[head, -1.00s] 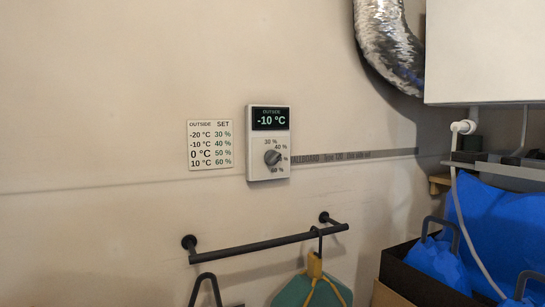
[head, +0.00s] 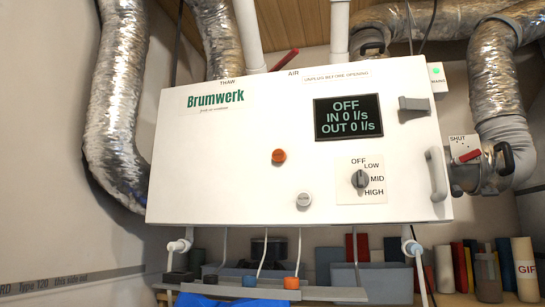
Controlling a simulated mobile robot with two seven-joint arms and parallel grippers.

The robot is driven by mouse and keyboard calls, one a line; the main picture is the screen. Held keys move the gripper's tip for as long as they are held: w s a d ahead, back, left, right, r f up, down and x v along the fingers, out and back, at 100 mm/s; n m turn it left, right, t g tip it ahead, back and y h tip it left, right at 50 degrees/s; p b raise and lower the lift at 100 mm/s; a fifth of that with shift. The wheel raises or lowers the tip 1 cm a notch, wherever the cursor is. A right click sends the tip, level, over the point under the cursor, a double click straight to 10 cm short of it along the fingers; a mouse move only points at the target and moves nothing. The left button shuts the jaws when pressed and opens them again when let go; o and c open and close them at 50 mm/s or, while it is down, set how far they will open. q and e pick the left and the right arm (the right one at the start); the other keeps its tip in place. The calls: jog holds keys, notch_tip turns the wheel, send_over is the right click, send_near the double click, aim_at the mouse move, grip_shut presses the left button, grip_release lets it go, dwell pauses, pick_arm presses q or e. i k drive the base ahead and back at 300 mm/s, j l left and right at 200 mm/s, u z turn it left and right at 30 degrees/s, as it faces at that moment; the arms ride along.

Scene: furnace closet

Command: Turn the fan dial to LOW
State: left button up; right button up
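The fan dial (head: 360,180) is a dark grey round knob on a white label plate, low on the right part of the white Brumwerk unit's front. The labels OFF, LOW, MID and HIGH run from above the knob down its right side. The knob's ridge stands about upright, toward OFF; its exact pointing is small to read. The display (head: 348,117) above it reads OFF, IN 0 l/s, OUT 0 l/s. Neither of my grippers is in view.
The unit front (head: 230,150) also has an orange knob (head: 279,156), a round filter button (head: 304,199), a grey latch (head: 414,104) and a handle (head: 437,174). Silver ducts flank it. A damper with a red lever (head: 470,156) sits right. Bins and books stand below.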

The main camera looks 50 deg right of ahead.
aim_at(360, 179)
jog(key=l+z, duration=0.15)
jog(key=z, duration=1.5)
jog(key=j, duration=0.05)
